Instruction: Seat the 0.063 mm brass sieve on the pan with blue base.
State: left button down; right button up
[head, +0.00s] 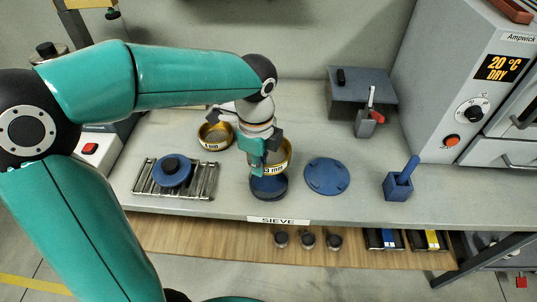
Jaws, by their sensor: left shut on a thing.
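My left gripper (262,160) comes down from above in the head view and is shut on the brass sieve (284,160). The label on the sieve's wall is partly covered by the gripper; "3 mm" shows. The pan with blue base (268,189) stands on the bench right below the sieve, its upper part hidden by the sieve and fingers. I cannot tell whether the sieve touches the pan or hangs just above it. My right gripper is not in view.
Another brass sieve (215,136) stands behind to the left. A blue lidded thing (172,171) sits on a metal rack (204,180). A blue disc (326,176) lies to the right, then a blue holder (398,187). An oven (470,90) stands at the right. Bench around the disc is clear.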

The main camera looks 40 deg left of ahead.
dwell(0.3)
pick_arm(q)
jog(key=b, duration=0.4)
send_over(260, 192)
notch_tip(260, 192, down, 6)
jog(key=shift+r, duration=0.25)
jog(key=shift+f, duration=0.2)
jog(key=shift+r, duration=0.1)
dwell(0.7)
jog(key=shift+f+b, duration=0.85)
jog(key=shift+f, duration=0.2)
jog(key=c, duration=1.2)
grip_release()
jog(key=shift+c, duration=0.2)
jog(key=shift+r, duration=0.15)
